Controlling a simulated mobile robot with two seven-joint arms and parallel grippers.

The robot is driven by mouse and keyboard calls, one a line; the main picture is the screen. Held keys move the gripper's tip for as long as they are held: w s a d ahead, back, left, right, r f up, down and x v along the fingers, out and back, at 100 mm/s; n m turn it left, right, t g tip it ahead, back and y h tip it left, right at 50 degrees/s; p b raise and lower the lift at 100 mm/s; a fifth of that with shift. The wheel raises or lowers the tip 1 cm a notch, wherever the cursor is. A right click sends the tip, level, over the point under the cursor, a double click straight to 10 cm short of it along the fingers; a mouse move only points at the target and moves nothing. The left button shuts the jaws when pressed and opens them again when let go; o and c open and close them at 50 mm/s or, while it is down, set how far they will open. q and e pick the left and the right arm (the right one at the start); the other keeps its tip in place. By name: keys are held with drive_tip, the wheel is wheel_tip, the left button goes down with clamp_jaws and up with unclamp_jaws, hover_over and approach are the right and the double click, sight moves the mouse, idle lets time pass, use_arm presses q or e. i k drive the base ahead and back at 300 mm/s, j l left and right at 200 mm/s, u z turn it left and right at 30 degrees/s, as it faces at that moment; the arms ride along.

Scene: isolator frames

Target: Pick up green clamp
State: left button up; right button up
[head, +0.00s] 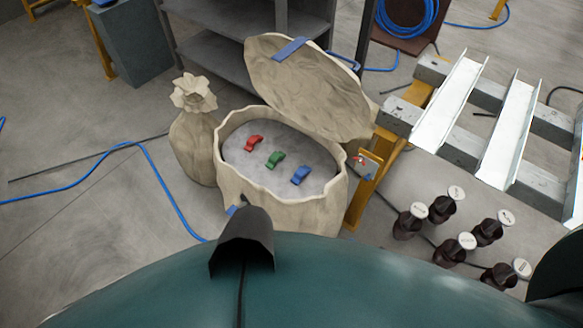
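A small green clamp (275,159) lies on the grey surface inside a round, beige, rough-walled container (263,207). A red clamp (254,142) lies to its upper left and a blue clamp (300,175) to its lower right, each apart from it. The container's large beige lid (315,95) is tilted up at the back. Neither of my grippers can be made out in the head view. Dark and teal parts of my own body fill the bottom of the picture.
A beige tied sack (194,140) stands left of the container. Several dark bottles with white caps (443,207) stand at right. White metal channels (508,125) lie on beams at upper right. A blue hose (150,165) runs over the open floor at left.

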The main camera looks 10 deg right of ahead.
sight(275, 157)
drive_tip(key=z, duration=0.3)
drive_tip(key=j+z, duration=0.25)
drive_tip(key=z, duration=0.15)
drive_tip(key=j+z, duration=0.25)
drive_tip(key=z, duration=0.2)
drive_tip(key=k+j+z, duration=0.1)
drive_tip(key=z, duration=0.3)
drive_tip(key=k+j+z, duration=0.15)
drive_tip(key=j, duration=0.2)
drive_tip(key=k+j+z, duration=0.1)
drive_tip(key=j, duration=0.25)
drive_tip(key=k+j+z, duration=0.15)
drive_tip(key=j, duration=0.2)
drive_tip(key=i+j, duration=0.15)
drive_tip(key=i, duration=0.15)
drive_tip(key=i+j, duration=0.2)
drive_tip(key=i, duration=0.1)
